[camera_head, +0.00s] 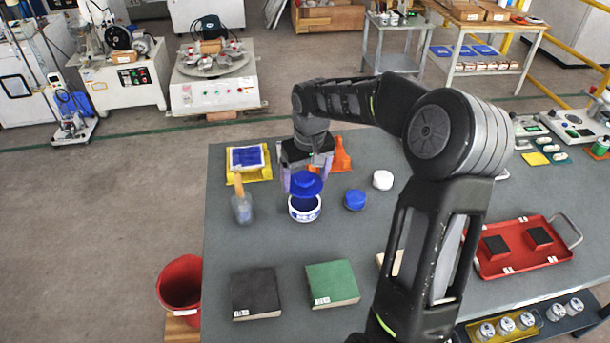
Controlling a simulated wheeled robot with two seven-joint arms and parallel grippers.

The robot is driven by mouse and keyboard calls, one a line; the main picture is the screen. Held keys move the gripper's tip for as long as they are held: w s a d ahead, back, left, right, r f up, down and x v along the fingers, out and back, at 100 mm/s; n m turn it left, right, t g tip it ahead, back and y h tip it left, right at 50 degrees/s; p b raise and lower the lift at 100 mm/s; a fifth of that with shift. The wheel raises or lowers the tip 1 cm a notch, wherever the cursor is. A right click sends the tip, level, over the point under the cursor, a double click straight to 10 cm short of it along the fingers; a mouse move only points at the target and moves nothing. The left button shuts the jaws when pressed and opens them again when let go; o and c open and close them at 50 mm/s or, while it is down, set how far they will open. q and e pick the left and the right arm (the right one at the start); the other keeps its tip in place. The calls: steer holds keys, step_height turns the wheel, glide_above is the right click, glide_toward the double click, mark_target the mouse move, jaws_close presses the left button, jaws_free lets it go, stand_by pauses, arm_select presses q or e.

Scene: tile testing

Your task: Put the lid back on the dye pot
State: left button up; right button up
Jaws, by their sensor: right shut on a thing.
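The dye pot (305,213) is a white, round pot with blue marks and a dark blue inside. It stands upright on the grey table (260,232). The blue lid (306,184) is in the air just above the pot's back rim, apart from the pot's front rim. My right gripper (304,170) points down over the pot and is shut on the lid. The gripper partly hides an orange thing behind it. My left gripper is not in view.
A blue round jar (354,200) and a white one (382,180) stand right of the pot. A brush (241,203) is at its left. A red tray (515,262) is at the right.

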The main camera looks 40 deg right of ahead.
steer(key=shift+f+b, duration=1.55)
steer(key=shift+f, duration=0.9)
steer(key=shift+f+b, duration=0.15)
steer(key=shift+b, duration=0.15)
stand_by(0.4)
steer(key=o, duration=1.3)
steer(key=shift+c, duration=0.2)
steer(key=shift+r+p, duration=2.45)
steer(key=shift+r, duration=1.1)
